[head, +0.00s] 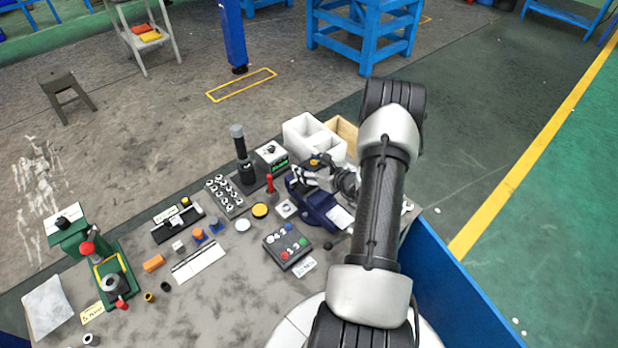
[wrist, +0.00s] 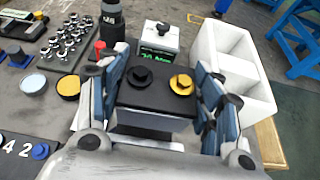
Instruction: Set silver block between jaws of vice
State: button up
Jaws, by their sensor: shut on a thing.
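My gripper (head: 318,178) is above the far end of the blue vice (head: 322,212) in the head view. In the wrist view my gripper (wrist: 160,95) has its two blue-padded fingers on either side of a block, which I take for the silver block (wrist: 150,120). Its dark top bears a black knob and a gold knob, and its near side is pale. The fingers are shut on it. The vice's jaws are largely hidden by my gripper in the head view, so I cannot tell whether the block touches them.
A white divided bin (head: 308,135) stands behind my gripper. A control box with a green label (head: 271,156) and a black cylinder (head: 240,150) stand to its left. A button panel (head: 287,245) lies in front.

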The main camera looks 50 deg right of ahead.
jog(key=shift+f+b, duration=0.5)
jog(key=shift+f, duration=1.55)
jog(key=shift+f, duration=0.25)
jog(key=o, duration=1.5)
jog(key=shift+o, duration=0.2)
jog(key=shift+r, duration=0.1)
jog(key=shift+s+r, duration=0.1)
jog(key=shift+r, duration=0.1)
jog(key=p+v, duration=0.2)
jog(key=v, duration=0.9)
jog(key=shift+s, duration=0.4)
jog(key=shift+a+r, duration=0.1)
